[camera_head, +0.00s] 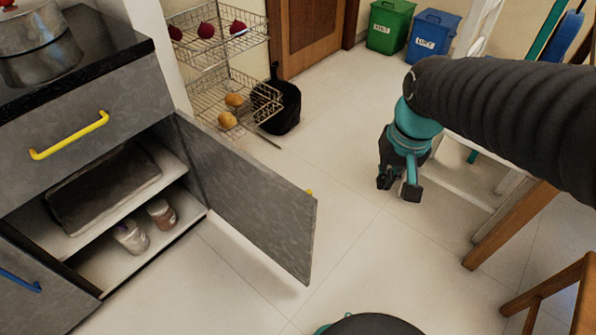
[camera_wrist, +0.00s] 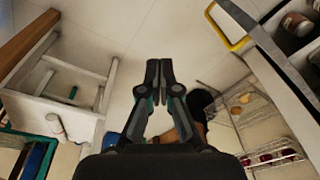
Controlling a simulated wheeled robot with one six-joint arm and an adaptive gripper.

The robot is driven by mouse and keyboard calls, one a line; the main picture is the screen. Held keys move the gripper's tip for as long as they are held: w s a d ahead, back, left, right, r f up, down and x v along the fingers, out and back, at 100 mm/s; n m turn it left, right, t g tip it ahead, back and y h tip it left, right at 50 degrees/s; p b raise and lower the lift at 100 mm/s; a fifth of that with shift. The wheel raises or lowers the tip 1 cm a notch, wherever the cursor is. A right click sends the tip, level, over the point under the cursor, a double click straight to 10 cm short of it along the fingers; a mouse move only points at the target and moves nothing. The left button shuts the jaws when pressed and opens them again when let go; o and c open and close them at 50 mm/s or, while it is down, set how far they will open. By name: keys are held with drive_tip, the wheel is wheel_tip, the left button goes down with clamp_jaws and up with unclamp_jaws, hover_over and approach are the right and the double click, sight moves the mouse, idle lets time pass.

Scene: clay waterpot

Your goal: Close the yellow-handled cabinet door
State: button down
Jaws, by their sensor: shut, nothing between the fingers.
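The grey cabinet door (camera_head: 250,205) stands wide open, swung out from the cabinet into the room. Its inner face shows in the head view, and only a small bit of its yellow handle (camera_head: 309,192) shows past the top edge. In the wrist view the handle (camera_wrist: 228,30) shows more fully at the upper right, beside the door. My gripper (camera_head: 398,187) is shut and empty, pointing down over the floor. It is to the right of the door, on its handle side, with a clear gap between. The wrist view shows the fingertips (camera_wrist: 159,70) together, apart from the handle.
The open cabinet holds a dark tray (camera_head: 105,187) and jars (camera_head: 131,236). A drawer above has its own yellow handle (camera_head: 70,135). A wire rack (camera_head: 225,95) and black pot (camera_head: 277,105) stand behind the door. White and wooden furniture (camera_head: 510,225) stands at right. Floor between is clear.

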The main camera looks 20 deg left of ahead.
sight(292, 184)
drive_tip(key=w+a+f+m+g, duration=0.15)
drive_tip(key=w+a+m, duration=0.25)
drive_tip(key=a, duration=0.5)
drive_tip(key=w+a+m+g, duration=0.2)
drive_tip(key=w+a+m, duration=0.15)
drive_tip(key=a, duration=0.45)
drive_tip(key=s+a+f+b, duration=0.2)
drive_tip(key=s+f, duration=0.3)
drive_tip(key=f, duration=0.4)
drive_tip(key=shift+s+a+f, duration=0.25)
drive_tip(key=shift+s+f, duration=0.1)
drive_tip(key=shift+s, duration=0.05)
